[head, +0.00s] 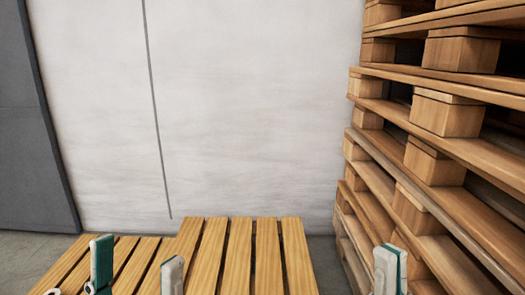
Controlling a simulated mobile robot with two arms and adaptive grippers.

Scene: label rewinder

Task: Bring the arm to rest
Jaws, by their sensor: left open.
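My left gripper (137,266) is at the lower left of the head view, with its two fingers standing upright and well apart. It is open, and nothing shows between the fingers except the slats behind. My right gripper (390,268) is at the lower right, in front of the pallet stack. Only one of its fingers shows clearly, white with a green pad, so its opening cannot be made out. The rest of both arms is below the picture edge.
A slatted wooden pallet (238,250) lies low ahead. A tall stack of wooden pallets (448,112) fills the right side. A white wall (250,110) with a dark seam closes the back, beside a dark grey panel (32,130) at left. Grey floor shows between.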

